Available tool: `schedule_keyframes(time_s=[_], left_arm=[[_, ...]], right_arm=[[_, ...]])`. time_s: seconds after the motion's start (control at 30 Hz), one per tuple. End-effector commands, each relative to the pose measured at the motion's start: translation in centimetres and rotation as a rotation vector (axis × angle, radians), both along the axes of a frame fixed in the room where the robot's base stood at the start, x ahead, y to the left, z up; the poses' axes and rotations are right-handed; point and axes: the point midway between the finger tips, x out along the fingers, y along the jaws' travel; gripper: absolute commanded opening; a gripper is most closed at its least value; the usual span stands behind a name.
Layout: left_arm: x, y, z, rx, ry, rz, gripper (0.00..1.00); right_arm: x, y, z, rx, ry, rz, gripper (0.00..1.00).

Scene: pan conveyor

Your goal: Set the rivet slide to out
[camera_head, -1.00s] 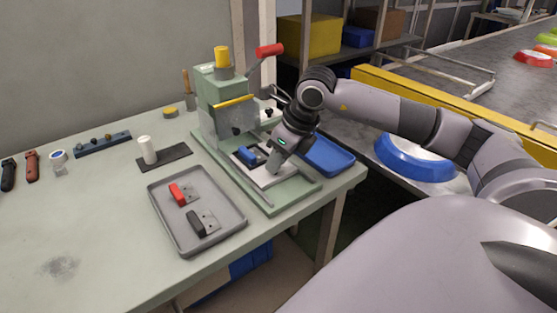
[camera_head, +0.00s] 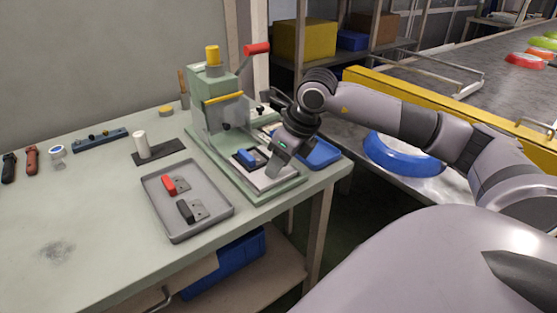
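The rivet press (camera_head: 212,88) is a green machine with a yellow cap and a raised red-handled lever, standing at the right of the workbench. Its rivet slide (camera_head: 270,178) is a pale plate low on the press base, with a blue-handled part (camera_head: 246,157) on it. The slide's front edge lies close to the front end of the base. My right gripper (camera_head: 276,161) points down at the slide's right side, over or touching it. Its fingertips are too small and partly hidden to tell whether they are closed. My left gripper is not in view.
A blue tray (camera_head: 322,154) sits behind my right gripper. A white cylinder (camera_head: 142,146) stands on a dark mat. The bench's left front is clear.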

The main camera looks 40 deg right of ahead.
Motion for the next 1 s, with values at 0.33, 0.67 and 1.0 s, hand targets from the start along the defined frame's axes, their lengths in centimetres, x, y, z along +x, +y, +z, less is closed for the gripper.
schedule_keyframes(time_s=[0.33, 0.67, 1.0], left_arm=[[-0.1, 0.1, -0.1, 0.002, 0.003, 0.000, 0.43], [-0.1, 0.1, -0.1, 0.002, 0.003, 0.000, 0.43], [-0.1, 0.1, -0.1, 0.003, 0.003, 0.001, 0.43]], right_arm=[[-0.4, -0.3, 1.5, -0.002, -0.009, -0.003, 0.38], [-2.3, -0.8, 6.0, -0.001, -0.004, -0.003, 0.38], [-2.6, -0.8, 6.7, -0.001, -0.002, -0.002, 0.38]])
